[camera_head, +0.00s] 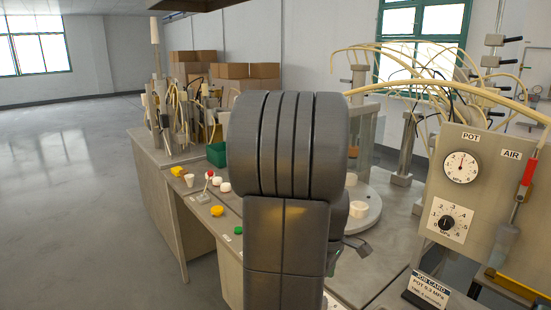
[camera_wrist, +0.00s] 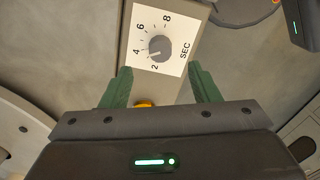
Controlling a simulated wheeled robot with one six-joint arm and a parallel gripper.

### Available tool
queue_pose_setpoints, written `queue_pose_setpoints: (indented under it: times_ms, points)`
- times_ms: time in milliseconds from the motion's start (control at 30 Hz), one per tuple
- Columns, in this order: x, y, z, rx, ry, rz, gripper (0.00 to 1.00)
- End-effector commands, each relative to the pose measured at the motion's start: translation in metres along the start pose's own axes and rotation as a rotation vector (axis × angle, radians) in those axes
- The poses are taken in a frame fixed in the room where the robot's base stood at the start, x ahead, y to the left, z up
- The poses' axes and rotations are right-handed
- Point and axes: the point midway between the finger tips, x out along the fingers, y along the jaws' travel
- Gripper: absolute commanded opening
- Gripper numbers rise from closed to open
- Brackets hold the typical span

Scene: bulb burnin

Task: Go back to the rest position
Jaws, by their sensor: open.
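My gripper (camera_wrist: 160,88) is open and empty in the wrist view, its two green fingers spread apart. Beyond the fingertips is a panel with a white dial (camera_wrist: 158,42) marked 2 to 8 and SEC, with a grey knob in the middle. The knob's pointer is near the 2. A small yellow thing (camera_wrist: 145,103) shows between the fingers, partly hidden by the gripper body. In the head view my own arm fills the middle and hides much of the bench; my gripper's fingers do not show clearly there.
The control panel (camera_head: 490,185) at the right carries a POT gauge (camera_head: 461,167) and an MPa knob (camera_head: 446,221). A job card (camera_head: 428,288) stands in front. A round plate (camera_head: 368,220), yellow buttons (camera_head: 217,210) and a green bin (camera_head: 216,154) are on the bench (camera_head: 172,205). Open floor (camera_head: 75,200) lies left.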

Motion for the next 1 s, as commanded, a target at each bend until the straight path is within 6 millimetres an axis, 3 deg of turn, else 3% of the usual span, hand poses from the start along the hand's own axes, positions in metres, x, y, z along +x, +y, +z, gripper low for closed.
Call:
queue_pose_setpoints:
  times_ms: [200, 400, 600, 1000]
  points:
    - [0.043, -0.001, 0.0, 0.0, -0.002, -0.004, 0.56]
    - [0.065, 0.0, 0.0, 0.0, -0.001, -0.002, 0.56]
    - [0.072, 0.0, 0.0, 0.001, 0.0, 0.0, 0.56]
    - [0.066, 0.0, 0.0, 0.002, 0.001, 0.003, 0.56]
